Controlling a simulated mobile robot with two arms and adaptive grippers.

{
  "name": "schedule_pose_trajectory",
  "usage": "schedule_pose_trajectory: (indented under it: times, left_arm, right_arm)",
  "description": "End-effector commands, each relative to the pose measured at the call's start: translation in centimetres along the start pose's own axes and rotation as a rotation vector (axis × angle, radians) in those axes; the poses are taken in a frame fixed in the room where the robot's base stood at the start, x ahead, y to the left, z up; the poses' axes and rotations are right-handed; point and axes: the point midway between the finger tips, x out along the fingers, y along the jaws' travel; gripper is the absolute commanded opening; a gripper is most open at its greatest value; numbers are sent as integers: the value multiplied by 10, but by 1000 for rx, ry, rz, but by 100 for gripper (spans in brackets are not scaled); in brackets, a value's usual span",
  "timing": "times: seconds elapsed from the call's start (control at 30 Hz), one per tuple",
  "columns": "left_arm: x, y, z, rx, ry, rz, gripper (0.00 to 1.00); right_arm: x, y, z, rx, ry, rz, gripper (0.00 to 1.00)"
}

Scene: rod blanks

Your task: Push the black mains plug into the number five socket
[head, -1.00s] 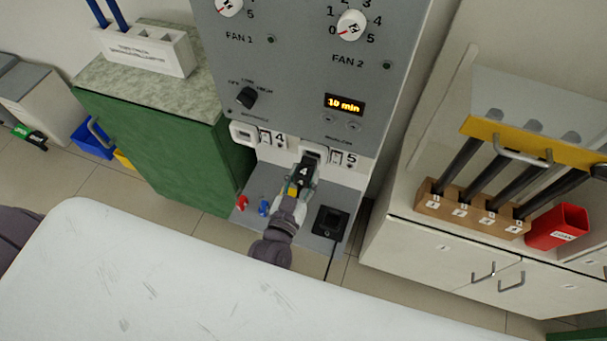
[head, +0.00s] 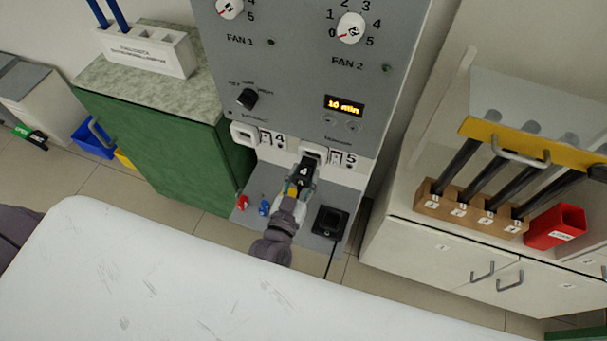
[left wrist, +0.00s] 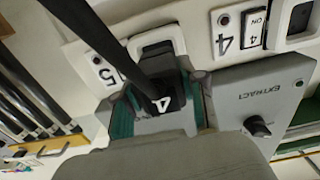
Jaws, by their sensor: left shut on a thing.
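The black mains plug (head: 307,172), marked with a white 4, is held in my left gripper (head: 302,187) just below the number five socket (head: 312,154). The left wrist view shows the plug (left wrist: 168,98) between the green-padded fingers of the gripper (left wrist: 158,115), with its thick black cord (left wrist: 105,38) running to the upper left. The white frame of the number five socket (left wrist: 172,34) is directly beyond it, beside the 5 label. The plug's front lines up closely with the socket opening, but the plug and cord hide its pins and any contact. My right gripper is out of view.
The number four socket (head: 243,133) is to the left. A black box (head: 330,222), a red part (head: 243,202) and a blue part (head: 264,207) are on the grey ledge below. A green cabinet (head: 150,145) stands left; a rod rack (head: 470,208) stands right.

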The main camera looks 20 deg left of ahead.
Motion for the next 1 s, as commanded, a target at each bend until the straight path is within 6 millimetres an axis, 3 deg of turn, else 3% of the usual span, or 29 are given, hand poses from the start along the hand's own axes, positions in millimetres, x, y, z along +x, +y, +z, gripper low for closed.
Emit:
schedule_pose_trajectory:
  times: [1.0]
  left_arm:
    - [20, 0, 0, 1, 2, 0, 0]
  right_arm:
    - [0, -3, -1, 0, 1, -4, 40]
